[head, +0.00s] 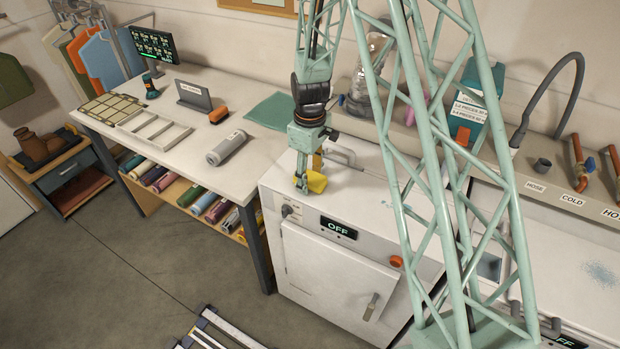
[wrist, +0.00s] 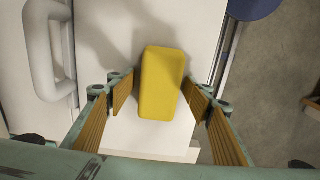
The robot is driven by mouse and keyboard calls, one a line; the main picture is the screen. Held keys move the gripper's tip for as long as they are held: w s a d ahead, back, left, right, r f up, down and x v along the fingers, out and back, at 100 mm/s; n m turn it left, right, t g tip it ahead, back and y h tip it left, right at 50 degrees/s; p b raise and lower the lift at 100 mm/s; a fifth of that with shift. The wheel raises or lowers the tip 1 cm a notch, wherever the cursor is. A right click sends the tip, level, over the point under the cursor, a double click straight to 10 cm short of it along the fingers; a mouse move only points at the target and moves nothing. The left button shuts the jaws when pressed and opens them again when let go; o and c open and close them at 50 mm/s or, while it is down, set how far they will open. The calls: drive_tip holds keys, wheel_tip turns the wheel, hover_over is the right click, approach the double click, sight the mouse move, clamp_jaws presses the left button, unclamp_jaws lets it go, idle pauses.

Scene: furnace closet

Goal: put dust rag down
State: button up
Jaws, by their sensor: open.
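The dust rag appears to be the yellow, rounded block (head: 317,182) on the white top of the cabinet (head: 350,205) marked OFF, near its front left edge. In the wrist view the yellow rag (wrist: 161,80) lies between the two fingers, with a gap visible on the left side. My gripper (head: 309,178) points down at it and is open; its ochre-padded fingers (wrist: 160,102) stand on either side of the rag. Whether the right finger touches the rag is hard to tell.
A grey handle (head: 342,154) stands on the cabinet top behind the gripper. The workbench (head: 180,85) to the left holds a grey cylinder (head: 226,148), a teal cloth (head: 269,111) and a white frame (head: 153,130). A sink counter with pipes (head: 580,165) lies to the right.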

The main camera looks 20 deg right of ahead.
sight(310, 175)
drive_tip(key=shift+r, duration=0.2)
wheel_tip(310, 175, up, 12)
idle(1.2)
drive_tip(key=shift+r, duration=0.1)
idle(0.6)
